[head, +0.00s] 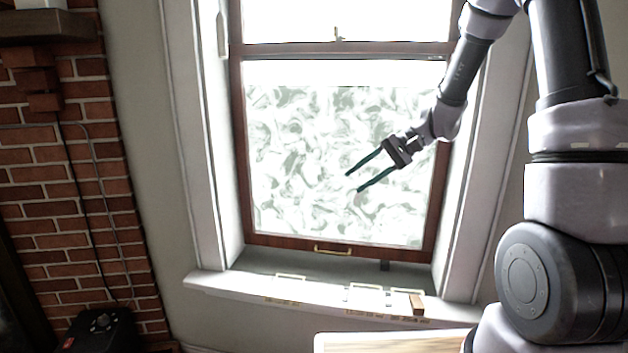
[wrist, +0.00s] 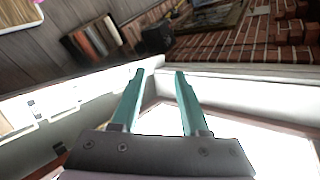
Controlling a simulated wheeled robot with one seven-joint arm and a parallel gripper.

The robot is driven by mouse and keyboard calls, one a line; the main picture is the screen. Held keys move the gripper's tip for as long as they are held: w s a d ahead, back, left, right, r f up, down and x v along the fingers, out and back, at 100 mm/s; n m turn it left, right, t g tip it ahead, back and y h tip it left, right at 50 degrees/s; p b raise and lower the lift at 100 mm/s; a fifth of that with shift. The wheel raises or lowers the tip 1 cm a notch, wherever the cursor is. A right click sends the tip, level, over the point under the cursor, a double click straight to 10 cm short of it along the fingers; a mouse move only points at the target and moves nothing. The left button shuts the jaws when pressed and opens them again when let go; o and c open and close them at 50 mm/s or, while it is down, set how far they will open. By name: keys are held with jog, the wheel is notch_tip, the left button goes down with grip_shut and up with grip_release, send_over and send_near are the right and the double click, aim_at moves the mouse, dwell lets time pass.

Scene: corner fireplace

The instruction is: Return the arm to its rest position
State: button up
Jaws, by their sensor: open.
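My gripper (head: 353,182) is in front of the window in the head view, at the end of my arm coming from the upper right. Its two thin teal fingers point down and left, spread apart with nothing between them. In the wrist view the open fingers (wrist: 158,74) show from behind, also empty. The fingers appear clear of the window and the sill.
The wooden-framed window (head: 340,250) has patterned lower glass. A pale wooden surface (head: 390,341) is at the bottom. A brick wall (head: 95,180) and a black box-like object (head: 100,330) are at left.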

jog(key=s+d+r+t+h, duration=0.7)
jog(key=s+d+r, duration=0.6)
jog(key=s+r, duration=0.4)
jog(key=shift+d+m+t+h, duration=0.3)
jog(key=shift+t+h, duration=0.1)
jog(key=shift+h, duration=0.4)
dwell(0.3)
